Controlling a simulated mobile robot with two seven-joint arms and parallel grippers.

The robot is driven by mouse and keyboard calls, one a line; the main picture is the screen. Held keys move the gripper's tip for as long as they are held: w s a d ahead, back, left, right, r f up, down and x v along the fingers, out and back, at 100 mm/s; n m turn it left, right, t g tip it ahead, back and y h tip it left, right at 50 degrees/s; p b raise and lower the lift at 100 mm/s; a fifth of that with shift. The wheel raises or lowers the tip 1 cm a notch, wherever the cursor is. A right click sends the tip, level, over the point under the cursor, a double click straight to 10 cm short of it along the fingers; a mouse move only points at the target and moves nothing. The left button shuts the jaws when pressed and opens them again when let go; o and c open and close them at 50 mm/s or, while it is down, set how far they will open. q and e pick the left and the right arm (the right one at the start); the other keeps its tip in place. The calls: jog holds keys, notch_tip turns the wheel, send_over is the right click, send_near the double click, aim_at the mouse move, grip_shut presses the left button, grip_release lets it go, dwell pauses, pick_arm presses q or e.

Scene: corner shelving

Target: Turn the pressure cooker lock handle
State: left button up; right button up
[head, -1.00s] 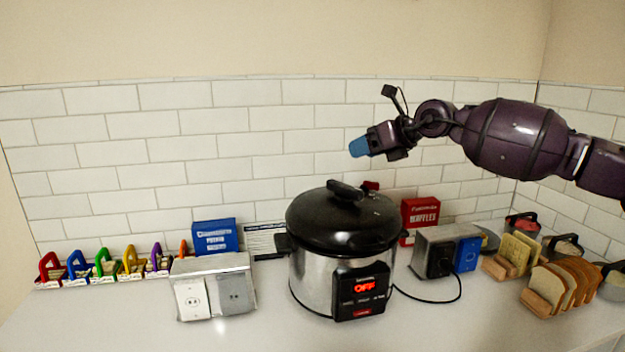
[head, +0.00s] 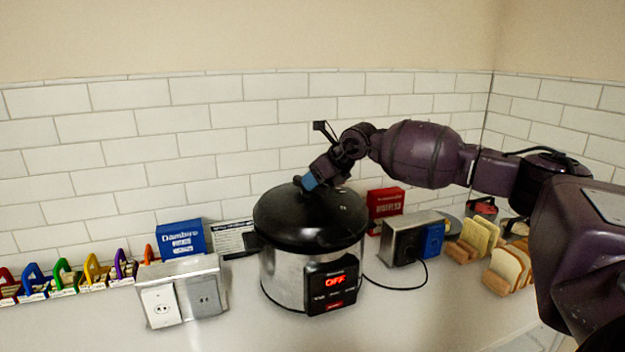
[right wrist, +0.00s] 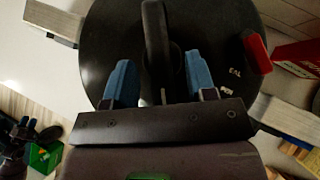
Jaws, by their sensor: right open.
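The pressure cooker (head: 312,262) stands upright on the counter, with a silver body, a black lid (head: 290,215) and a panel reading OFF. In the right wrist view, the black lock handle (right wrist: 155,40) crosses the lid and points up the picture. My right gripper (head: 309,182) is over the lid, at the handle. Its two blue fingers (right wrist: 160,82) are open, one on each side of the handle's near end. I cannot tell whether they touch it. A red part (right wrist: 257,53) shows at the lid's edge.
A metal outlet box (head: 180,290) stands left of the cooker, another (head: 405,238) right of it with a cord. Behind are a blue box (head: 181,239) and a red waffle box (head: 385,206). Bread slices (head: 508,266) stand at right. The counter front is clear.

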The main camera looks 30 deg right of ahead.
jog(key=shift+x, duration=0.85)
jog(key=shift+w+a+f, duration=0.1)
jog(key=shift+w+f, duration=0.05)
jog(key=shift+w, duration=0.05)
jog(key=shift+c, duration=0.3)
jog(key=c, duration=0.9)
